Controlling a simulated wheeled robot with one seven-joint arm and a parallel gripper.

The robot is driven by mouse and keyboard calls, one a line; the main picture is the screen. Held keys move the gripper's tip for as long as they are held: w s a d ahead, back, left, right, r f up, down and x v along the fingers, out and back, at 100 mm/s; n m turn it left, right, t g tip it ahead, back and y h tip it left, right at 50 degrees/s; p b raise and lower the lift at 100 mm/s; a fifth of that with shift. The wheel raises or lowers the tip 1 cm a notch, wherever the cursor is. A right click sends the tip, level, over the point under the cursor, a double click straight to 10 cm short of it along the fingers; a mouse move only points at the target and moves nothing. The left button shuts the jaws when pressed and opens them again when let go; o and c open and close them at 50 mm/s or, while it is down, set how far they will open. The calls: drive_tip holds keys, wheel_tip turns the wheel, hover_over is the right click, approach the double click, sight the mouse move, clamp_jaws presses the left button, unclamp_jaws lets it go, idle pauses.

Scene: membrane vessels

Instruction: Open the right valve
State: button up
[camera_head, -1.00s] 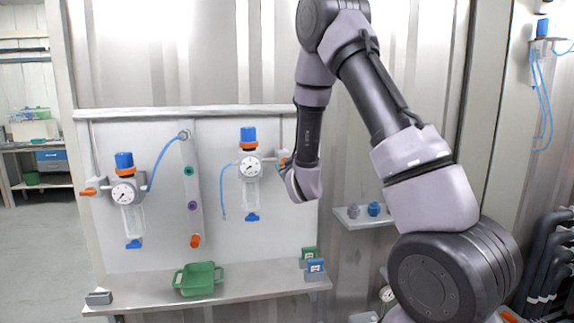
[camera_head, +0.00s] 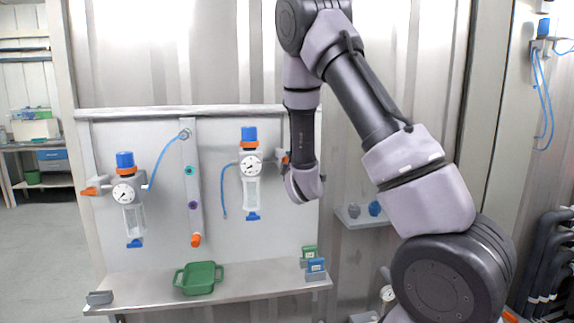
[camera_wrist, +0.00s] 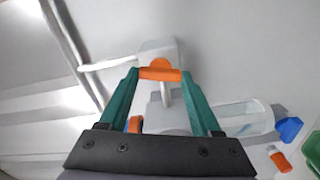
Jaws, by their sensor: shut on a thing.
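The right valve has an orange handle (camera_wrist: 160,73) on a pale grey body (camera_wrist: 158,50) fixed to the wall panel. My gripper (camera_wrist: 161,76) has teal fingers, one at each end of the handle, and is shut on it. In the head view my wrist hides most of the gripper and the valve; a bit of orange handle (camera_head: 285,159) shows beside the right filter unit (camera_head: 250,170). That unit has a blue and orange top, a round gauge and a clear bowl.
A left filter unit (camera_head: 128,198) with its own orange valve handle (camera_head: 90,191) hangs on the same panel. A small side shelf (camera_head: 350,218) is right of my wrist.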

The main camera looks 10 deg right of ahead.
drive_tip(key=shift+f+n, duration=0.15)
drive_tip(key=shift+n, duration=0.55)
drive_tip(key=o, duration=1.4)
